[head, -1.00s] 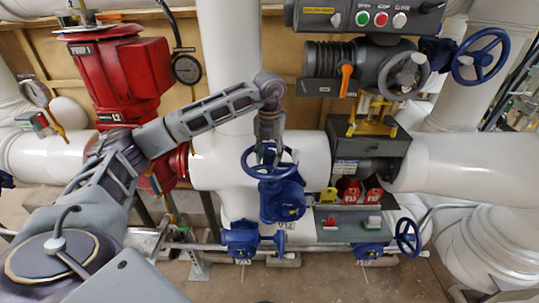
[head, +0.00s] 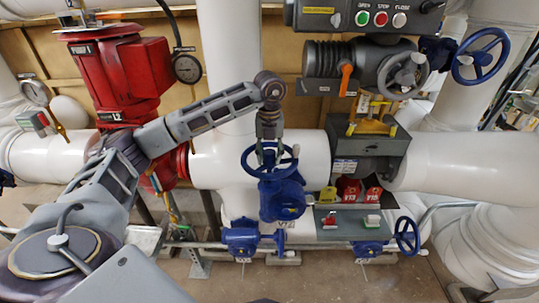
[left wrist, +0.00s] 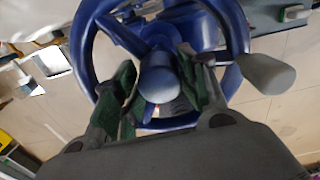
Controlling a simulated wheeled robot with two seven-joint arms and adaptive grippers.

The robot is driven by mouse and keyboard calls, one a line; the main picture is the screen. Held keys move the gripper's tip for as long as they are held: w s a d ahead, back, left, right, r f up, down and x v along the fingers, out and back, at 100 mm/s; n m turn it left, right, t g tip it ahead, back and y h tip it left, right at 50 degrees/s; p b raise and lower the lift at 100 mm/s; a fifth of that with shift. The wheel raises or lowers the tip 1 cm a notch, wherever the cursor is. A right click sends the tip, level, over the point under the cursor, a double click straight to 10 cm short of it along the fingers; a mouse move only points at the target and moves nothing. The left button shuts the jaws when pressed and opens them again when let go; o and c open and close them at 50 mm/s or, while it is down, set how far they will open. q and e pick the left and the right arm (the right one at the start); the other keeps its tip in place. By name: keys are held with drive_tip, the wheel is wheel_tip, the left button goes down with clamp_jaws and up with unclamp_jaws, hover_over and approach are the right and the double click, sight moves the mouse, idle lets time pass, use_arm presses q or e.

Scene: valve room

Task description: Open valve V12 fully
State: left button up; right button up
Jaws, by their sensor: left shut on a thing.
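The blue handwheel (head: 247,166) of valve V12 sits on a blue valve body (head: 282,200) in the middle of the head view. The label below the body is partly covered. My left gripper (head: 268,152) reaches down onto the wheel from above. In the left wrist view, the fingers of the left gripper (left wrist: 160,88) lie inside the blue rim (left wrist: 78,50), on either side of the round hub (left wrist: 158,78). They are shut on the handwheel at its centre. A grey knob (left wrist: 266,73) stands on the rim at the right. My right gripper is not in view.
A grey panel with red and yellow tags (head: 349,188) stands close right of the valve. Smaller blue valves (head: 240,238) sit below along a thin pipe. A red pump (head: 120,80) is at left, and a grey actuator (head: 345,60) is above right.

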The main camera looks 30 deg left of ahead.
use_arm(q)
drive_tip(key=shift+s+d+f+n+p, duration=0.1)
drive_tip(key=shift+f+n+p, duration=0.15)
drive_tip(key=shift+n, duration=0.85)
drive_tip(key=shift+d+f+n+p, duration=0.1)
drive_tip(key=shift+n+p, duration=0.1)
drive_tip(key=shift+n, duration=0.9)
drive_tip(key=shift+a+n+p, duration=0.1)
drive_tip(key=shift+n+p, duration=0.2)
drive_tip(key=shift+n, duration=1.4)
drive_tip(key=shift+n, duration=0.4)
drive_tip(key=shift+n+p, duration=0.7)
drive_tip(key=shift+n, duration=1.5)
drive_tip(key=shift+n+p, duration=0.3)
drive_tip(key=shift+n, duration=1.1)
drive_tip(key=shift+a+n, duration=0.1)
drive_tip(key=shift+n, duration=0.5)
